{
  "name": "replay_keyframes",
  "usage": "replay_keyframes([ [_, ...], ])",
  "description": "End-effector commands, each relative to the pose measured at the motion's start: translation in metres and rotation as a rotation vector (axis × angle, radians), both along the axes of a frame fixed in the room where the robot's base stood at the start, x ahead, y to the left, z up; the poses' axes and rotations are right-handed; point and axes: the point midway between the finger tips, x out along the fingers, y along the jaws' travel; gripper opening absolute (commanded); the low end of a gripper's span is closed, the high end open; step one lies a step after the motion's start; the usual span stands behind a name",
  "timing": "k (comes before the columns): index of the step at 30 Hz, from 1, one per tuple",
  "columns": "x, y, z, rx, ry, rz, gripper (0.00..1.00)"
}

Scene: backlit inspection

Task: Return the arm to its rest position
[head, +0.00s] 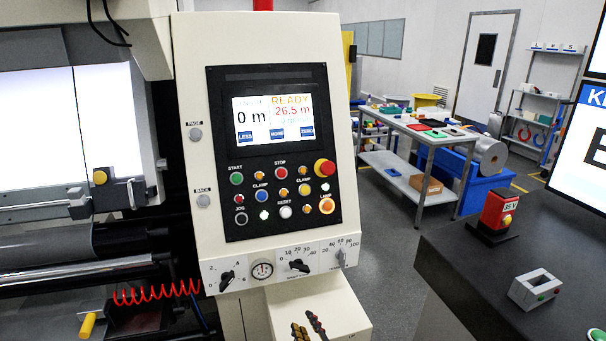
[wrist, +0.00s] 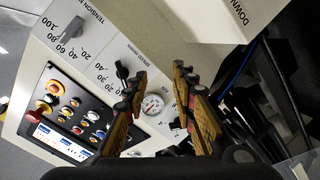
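My gripper (wrist: 160,76) shows in the wrist view with its two yellow-and-black fingers apart. The gap between them is empty, so it is open. The fingers point toward the lower strip of a white control console (wrist: 105,60), and a round gauge (wrist: 152,104) shows between them. Whether the fingers touch the console cannot be told. In the head view the console (head: 190,90) stands upright in the middle, with the same gauge (head: 262,270) on its lower strip.
The console carries a lit screen (head: 273,118), several buttons, and a dark knob (head: 298,265). A red coiled cable (head: 157,291) and backlit machine (head: 60,130) are at left. A dark bench (head: 470,285) with a red box (head: 498,210) is at right. Grey floor (head: 388,235) lies between.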

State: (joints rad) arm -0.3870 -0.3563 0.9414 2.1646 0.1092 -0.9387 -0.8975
Motion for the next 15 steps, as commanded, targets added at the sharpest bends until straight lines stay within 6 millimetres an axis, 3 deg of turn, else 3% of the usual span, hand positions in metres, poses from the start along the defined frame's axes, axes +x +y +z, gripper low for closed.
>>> replay_keyframes([
  [1, -0.009, -0.001, -0.023, 0.021, 0.102, -0.007, 0.27],
  [3, -0.023, -0.002, -0.048, 0.060, 0.250, -0.029, 0.27],
  [6, -0.045, -0.006, -0.067, 0.110, 0.436, -0.076, 0.27],
  [11, -0.083, -0.025, -0.071, 0.183, 0.695, -0.197, 0.27],
  [15, -0.119, -0.050, -0.052, 0.243, 0.877, -0.334, 0.27],
])
